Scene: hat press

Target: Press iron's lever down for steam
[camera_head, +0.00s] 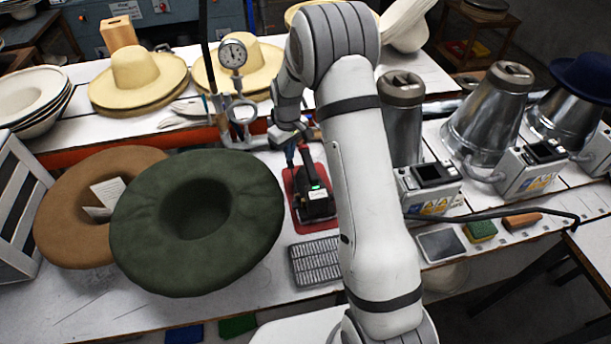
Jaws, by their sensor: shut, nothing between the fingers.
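The iron (317,203) is dark with red parts and a small green light, and it sits on a red mat (293,212) on the white bench. Its lever is too small to tell apart from the handle. My gripper (291,150) is shut and empty at the iron's back left, near the top of the handle. Whether it touches the iron cannot be told. My own forearm covers the space to the right of the iron.
A green hat (155,240) and a brown hat (65,225) lie left of the iron. A pressure gauge (232,53) on a pipe stands behind it. A metal grate (316,262) lies in front. Metal cones (480,115) and control boxes (430,185) stand right.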

